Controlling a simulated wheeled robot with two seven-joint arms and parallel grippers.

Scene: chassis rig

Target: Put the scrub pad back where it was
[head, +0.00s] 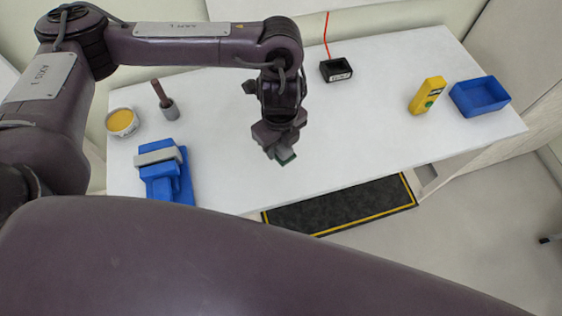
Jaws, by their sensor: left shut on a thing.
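My left gripper (281,148) hangs over the middle of the white table, pointing down. It is shut on a small dark green piece, which looks like the scrub pad (287,158); only its lower end shows between the fingers. I cannot tell from this view how high the pad is above the table top. My right gripper is not in view.
On the white table (370,125) stand a blue vise-like block (160,172), a yellow-topped tin (121,122), a brush in a grey cup (169,109), a black box with a red cable (336,71), a yellow device (427,95) and a blue bin (480,97). A dark mat (340,205) lies below the front edge.

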